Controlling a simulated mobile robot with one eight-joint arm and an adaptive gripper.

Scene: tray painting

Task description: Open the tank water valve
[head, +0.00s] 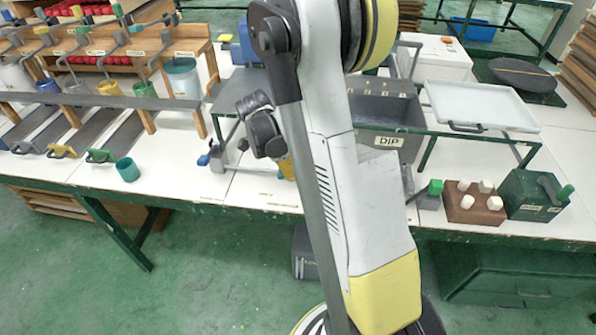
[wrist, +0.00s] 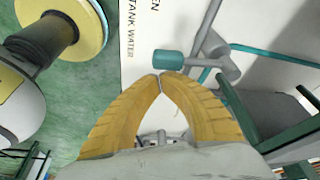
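In the wrist view, a white surface carries the printed label "TANK WATER" (wrist: 130,30), with part of another word ending in "EN". Beside the label is the valve handle, a teal knob (wrist: 168,60) on a grey lever (wrist: 205,62) that joins grey pipework. My gripper (wrist: 160,77) has two yellow ribbed fingers whose tips meet just below the knob in the picture. Nothing shows between the tips, and whether they touch the knob is unclear. In the head view my own arm hides most of the gripper; only a bit of yellow finger (head: 287,168) shows.
A grey tank labelled "DIP" (head: 388,141) stands behind my arm. To the right are a white tray (head: 480,105) on a green frame, a brown block with white pegs (head: 474,203) and a green box (head: 533,196).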

